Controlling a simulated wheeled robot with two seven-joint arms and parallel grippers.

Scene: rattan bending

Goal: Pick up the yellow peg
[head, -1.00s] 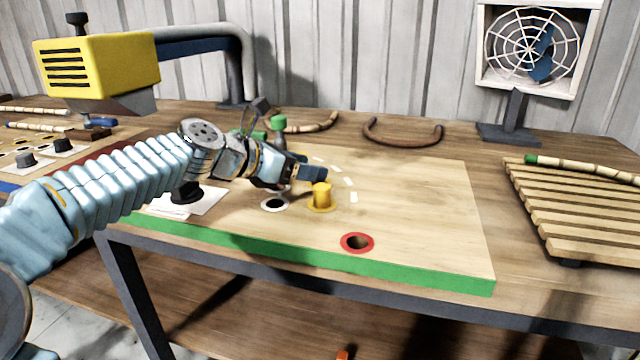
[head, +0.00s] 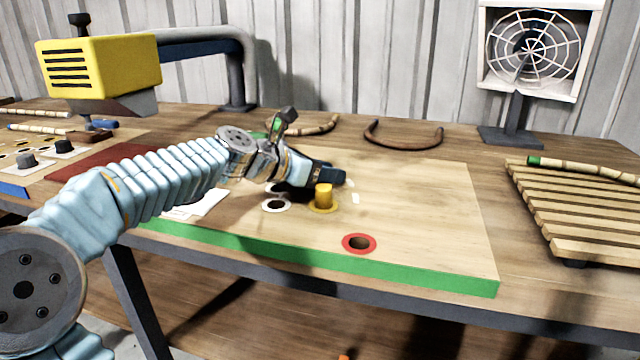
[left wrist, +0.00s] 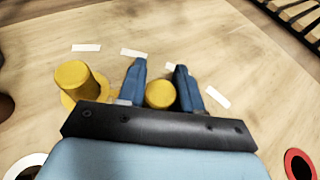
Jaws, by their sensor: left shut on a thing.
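A yellow peg (head: 323,193) stands upright in a yellow ring on the wooden board, in front of my left gripper's fingers (head: 332,174) in the head view. The left wrist view shows two yellow pegs. One peg (left wrist: 160,95) sits between the blue fingers of my left gripper (left wrist: 161,74), which is shut on it. The other peg (left wrist: 77,80) stands left of the fingers in a yellow ring. I cannot tell for sure which of these is the head-view peg. My right gripper is not in view.
The green-edged board (head: 430,220) has a red-ringed hole (head: 358,243) and a white-ringed hole (head: 276,203). A slatted rack (head: 580,205) is at right, a fan (head: 533,50) behind. A bent rattan piece (head: 403,138) lies at the back. The board's right part is clear.

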